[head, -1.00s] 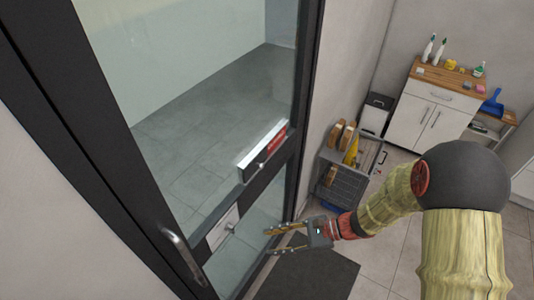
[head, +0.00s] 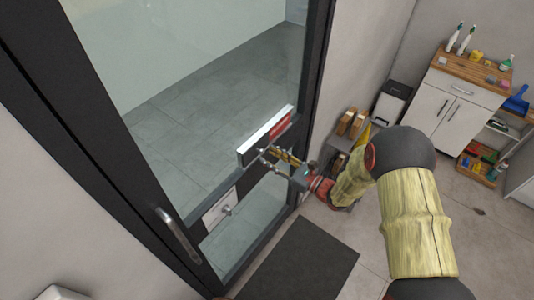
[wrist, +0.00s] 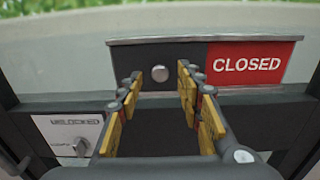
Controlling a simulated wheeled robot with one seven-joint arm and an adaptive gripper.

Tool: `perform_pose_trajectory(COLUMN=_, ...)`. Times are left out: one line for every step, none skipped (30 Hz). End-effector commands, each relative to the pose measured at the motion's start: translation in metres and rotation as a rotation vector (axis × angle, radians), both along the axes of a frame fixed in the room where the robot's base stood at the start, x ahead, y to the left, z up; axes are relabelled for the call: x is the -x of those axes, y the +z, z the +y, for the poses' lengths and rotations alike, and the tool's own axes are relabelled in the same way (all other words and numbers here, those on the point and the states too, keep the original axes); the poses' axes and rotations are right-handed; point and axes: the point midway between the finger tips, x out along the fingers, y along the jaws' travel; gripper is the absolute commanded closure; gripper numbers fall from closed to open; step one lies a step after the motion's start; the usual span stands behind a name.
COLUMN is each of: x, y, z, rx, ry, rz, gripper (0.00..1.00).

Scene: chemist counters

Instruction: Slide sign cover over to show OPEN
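The door sign (head: 262,134) is a long bar on the glass door, with a metal top edge. In the wrist view its dark sliding cover (wrist: 205,52) with a round knob (wrist: 160,73) fills the left part. The red CLOSED panel (wrist: 253,64) shows at the right; no OPEN text is visible.
Below the sign is a dark door rail with a white lock plate and knob (wrist: 80,146). A door handle (head: 178,236) is at the left. A dark mat (head: 300,262) lies on the floor. A white cabinet (head: 440,105) and a tool rack stand at the right.

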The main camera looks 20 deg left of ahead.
Motion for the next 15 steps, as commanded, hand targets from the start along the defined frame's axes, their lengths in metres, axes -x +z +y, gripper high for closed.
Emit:
perform_pose_trajectory(x=-0.002, y=0.001, z=0.006, rx=0.000, ry=0.002, rz=0.000, gripper=0.64)
perform_pose_trajectory(x=-0.003, y=0.001, z=0.009, rx=0.000, ry=0.002, rz=-0.001, gripper=0.64)
perform_pose_trajectory(x=-0.005, y=0.001, z=0.012, rx=0.000, ry=0.002, rz=0.000, gripper=0.64)
perform_pose_trajectory(x=-0.005, y=0.000, z=0.014, rx=0.001, ry=0.001, rz=0.000, gripper=0.64)
perform_pose_trajectory(x=-0.006, y=0.000, z=0.016, rx=0.001, ry=0.001, rz=0.001, gripper=0.64)
perform_pose_trajectory(x=-0.007, y=0.000, z=0.017, rx=0.001, ry=0.000, rz=0.001, gripper=0.64)
perform_pose_trajectory(x=-0.008, y=0.000, z=0.018, rx=0.001, ry=0.000, rz=0.001, gripper=0.64)
perform_pose_trajectory(x=-0.008, y=0.000, z=0.019, rx=0.001, ry=0.000, rz=0.001, gripper=0.64)
perform_pose_trajectory(x=-0.008, y=0.000, z=0.019, rx=0.001, ry=0.000, rz=0.000, gripper=0.64)
perform_pose_trajectory(x=-0.008, y=0.000, z=0.019, rx=0.001, ry=0.000, rz=0.000, gripper=0.64)
perform_pose_trajectory(x=-0.008, y=0.000, z=0.019, rx=0.001, ry=0.000, rz=0.000, gripper=0.64)
perform_pose_trajectory(x=-0.008, y=0.000, z=0.019, rx=0.001, ry=0.000, rz=0.000, gripper=0.64)
perform_pose_trajectory(x=-0.008, y=0.000, z=0.019, rx=0.001, ry=0.000, rz=0.000, gripper=0.64)
perform_pose_trajectory(x=-0.008, y=0.000, z=0.019, rx=0.001, ry=0.000, rz=0.000, gripper=0.64)
perform_pose_trajectory(x=-0.008, y=0.000, z=0.019, rx=0.001, ry=0.000, rz=0.000, gripper=0.64)
